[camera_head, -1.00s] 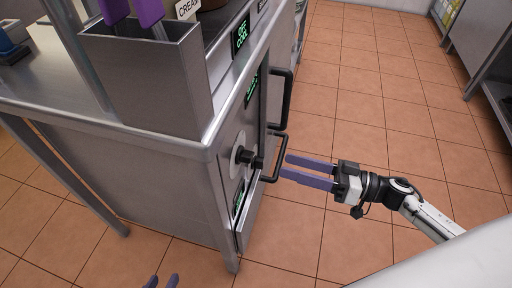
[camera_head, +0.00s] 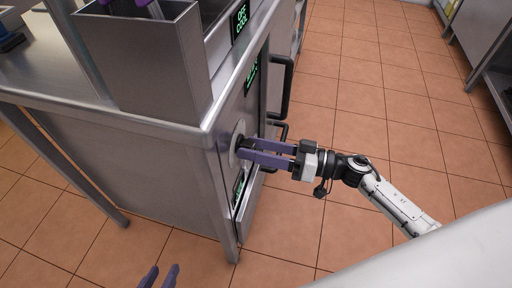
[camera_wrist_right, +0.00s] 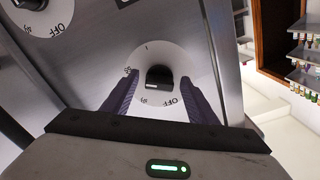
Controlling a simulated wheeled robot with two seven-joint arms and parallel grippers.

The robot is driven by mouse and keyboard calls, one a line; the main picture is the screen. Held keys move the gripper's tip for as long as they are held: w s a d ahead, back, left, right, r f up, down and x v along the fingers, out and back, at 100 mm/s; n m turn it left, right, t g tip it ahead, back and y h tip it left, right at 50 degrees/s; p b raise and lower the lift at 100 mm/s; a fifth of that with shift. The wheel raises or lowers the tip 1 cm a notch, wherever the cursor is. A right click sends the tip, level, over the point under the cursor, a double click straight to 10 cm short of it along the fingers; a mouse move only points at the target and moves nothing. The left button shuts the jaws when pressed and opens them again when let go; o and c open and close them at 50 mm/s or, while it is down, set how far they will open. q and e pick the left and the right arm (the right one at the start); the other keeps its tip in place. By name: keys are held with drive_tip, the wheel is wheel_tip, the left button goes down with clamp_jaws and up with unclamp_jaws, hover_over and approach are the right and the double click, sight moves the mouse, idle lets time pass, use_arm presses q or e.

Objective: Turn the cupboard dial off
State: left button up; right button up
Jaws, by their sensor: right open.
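The cupboard dial is a black knob (camera_wrist_right: 159,77) on a round white plate (camera_wrist_right: 150,58) marked "OFF", seen in the right wrist view. In the head view the plate (camera_head: 235,141) shows on the side of the steel cupboard, with the knob mostly hidden by my fingers. My right gripper (camera_head: 252,150) is open, its purple fingers reaching to the dial. In the right wrist view its fingers (camera_wrist_right: 158,92) stand on either side of the knob, with gaps visible. My left gripper (camera_head: 159,277) shows only as purple fingertips at the bottom edge, apart from each other.
A second dial (camera_wrist_right: 38,12) is at the upper left of the right wrist view. Black bar handles (camera_head: 286,88) stick out from the cupboard beyond the dial. A steel holder (camera_head: 140,65) stands on the counter. Tiled floor (camera_head: 350,95) is clear to the right.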

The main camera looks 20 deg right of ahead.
drive_tip(key=c, duration=1.1)
drive_tip(key=shift+o, duration=0.2)
